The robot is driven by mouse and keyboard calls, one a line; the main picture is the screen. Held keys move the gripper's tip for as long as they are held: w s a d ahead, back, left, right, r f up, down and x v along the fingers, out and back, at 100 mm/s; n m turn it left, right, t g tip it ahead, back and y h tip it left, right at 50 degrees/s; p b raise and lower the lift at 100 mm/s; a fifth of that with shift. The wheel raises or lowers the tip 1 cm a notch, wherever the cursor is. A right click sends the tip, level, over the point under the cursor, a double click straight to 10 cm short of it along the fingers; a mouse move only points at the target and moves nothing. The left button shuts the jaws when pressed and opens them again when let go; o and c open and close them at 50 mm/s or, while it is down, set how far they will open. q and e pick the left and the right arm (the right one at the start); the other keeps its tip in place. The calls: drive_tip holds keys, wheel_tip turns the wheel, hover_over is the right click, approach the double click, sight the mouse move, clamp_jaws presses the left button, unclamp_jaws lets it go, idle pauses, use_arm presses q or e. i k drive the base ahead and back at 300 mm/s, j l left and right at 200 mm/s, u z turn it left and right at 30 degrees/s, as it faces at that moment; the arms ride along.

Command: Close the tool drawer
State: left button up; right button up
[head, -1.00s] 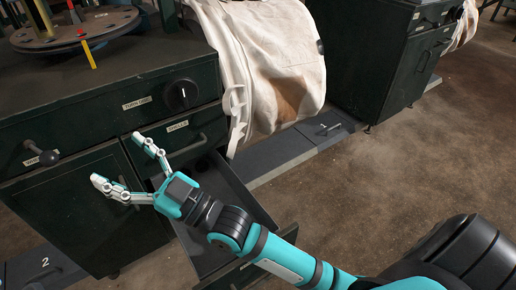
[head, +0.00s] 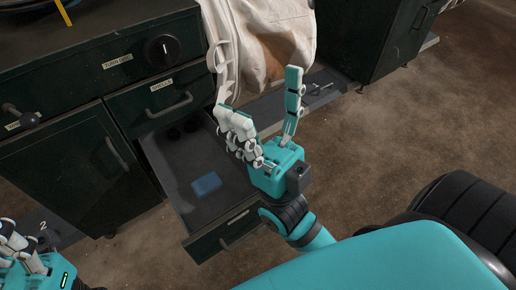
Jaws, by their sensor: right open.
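A drawer (head: 226,229) stands pulled out low in the dark green cabinet, with its front at the lower middle of the head view. Inside it lie a small blue item (head: 206,184) and dark round items near the back. A shut panel with a handle and a small label, which seems to read "TOOLS" (head: 162,85), is above it. My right gripper (head: 259,94) is open and empty, fingers pointing up the picture, over the drawer's right side; I cannot tell whether it touches. My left gripper (head: 20,248) is partly in view at the lower left, cut off by the edge.
A cabinet door (head: 75,175) is shut left of the drawer. A black knob (head: 162,52) sits above it. A stained white bulk bag (head: 265,40) hangs behind my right gripper. Another cabinet (head: 375,40) stands at the back right. The brown floor (head: 400,130) at right is clear.

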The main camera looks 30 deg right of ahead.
sight(213, 223)
drive_tip(key=k+l+z, duration=0.1)
drive_tip(key=l+z, duration=0.25)
drive_tip(key=k+l, duration=0.4)
drive_tip(key=k, duration=0.2)
